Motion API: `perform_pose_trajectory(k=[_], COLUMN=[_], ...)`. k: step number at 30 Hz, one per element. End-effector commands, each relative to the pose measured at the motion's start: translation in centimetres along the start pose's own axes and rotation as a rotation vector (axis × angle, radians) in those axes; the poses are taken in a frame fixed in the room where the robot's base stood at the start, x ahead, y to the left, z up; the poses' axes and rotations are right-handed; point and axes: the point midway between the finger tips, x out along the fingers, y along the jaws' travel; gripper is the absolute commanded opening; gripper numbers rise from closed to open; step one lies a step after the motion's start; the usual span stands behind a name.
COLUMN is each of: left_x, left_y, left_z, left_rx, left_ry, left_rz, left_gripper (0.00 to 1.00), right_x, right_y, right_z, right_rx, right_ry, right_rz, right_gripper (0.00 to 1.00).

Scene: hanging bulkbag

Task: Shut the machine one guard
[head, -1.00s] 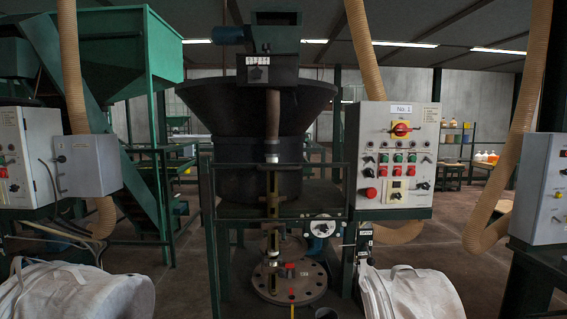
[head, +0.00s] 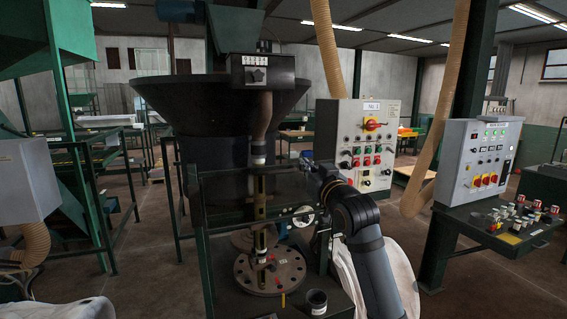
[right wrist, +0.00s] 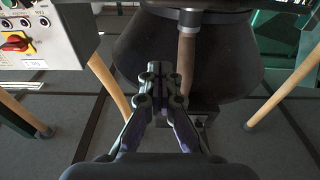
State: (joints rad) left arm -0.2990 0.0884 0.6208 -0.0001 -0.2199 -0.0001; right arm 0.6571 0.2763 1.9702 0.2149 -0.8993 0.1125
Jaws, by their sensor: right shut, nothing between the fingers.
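Machine one stands ahead, with a wide black hopper (head: 165,105) over a fill spout (head: 259,140) and a round bolted plate (head: 270,273) below. A dark guard frame (head: 240,174) crosses in front of the spout; I cannot tell how far open it stands. The grey control panel marked No. 1 (head: 385,115) is just right of it. My right gripper (head: 311,167) is shut and empty, by the right end of the frame's top bar and in front of the panel's left edge; contact is unclear. In the right wrist view its fingers (right wrist: 162,80) are together before the hopper (right wrist: 232,60). My left gripper is out of view.
A second control panel (head: 478,165) on a dark desk stands at the right, beside a dark post. A beige hose (head: 440,120) hangs between the panels. A white bag (head: 352,270) is partly behind my right arm. A dark cup (head: 316,302) stands low in front.

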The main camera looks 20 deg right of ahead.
Motion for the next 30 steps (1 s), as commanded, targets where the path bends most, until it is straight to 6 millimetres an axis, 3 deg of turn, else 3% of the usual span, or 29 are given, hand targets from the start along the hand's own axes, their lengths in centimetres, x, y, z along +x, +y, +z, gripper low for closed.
perform_pose_trajectory(k=[4,8,19,24,30], left_x=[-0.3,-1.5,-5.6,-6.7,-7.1], left_y=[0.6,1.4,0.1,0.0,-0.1], left_z=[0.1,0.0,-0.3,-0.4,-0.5], left_rx=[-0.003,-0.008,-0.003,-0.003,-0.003], left_ry=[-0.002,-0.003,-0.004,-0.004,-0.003], left_rz=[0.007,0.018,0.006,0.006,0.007], left_gripper=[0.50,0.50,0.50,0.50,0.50], right_x=[0.5,2.3,10.3,9.2,8.8], right_y=[0.0,0.0,0.0,0.0,0.0], right_z=[0.0,-0.2,-0.3,2.6,3.9], right_rx=[0.002,0.004,0.003,0.000,0.001], right_ry=[-0.003,-0.005,-0.006,-0.007,-0.004], right_rz=[0.000,0.000,0.000,0.001,0.001], right_gripper=[0.00,0.00,0.00,0.00,0.00])
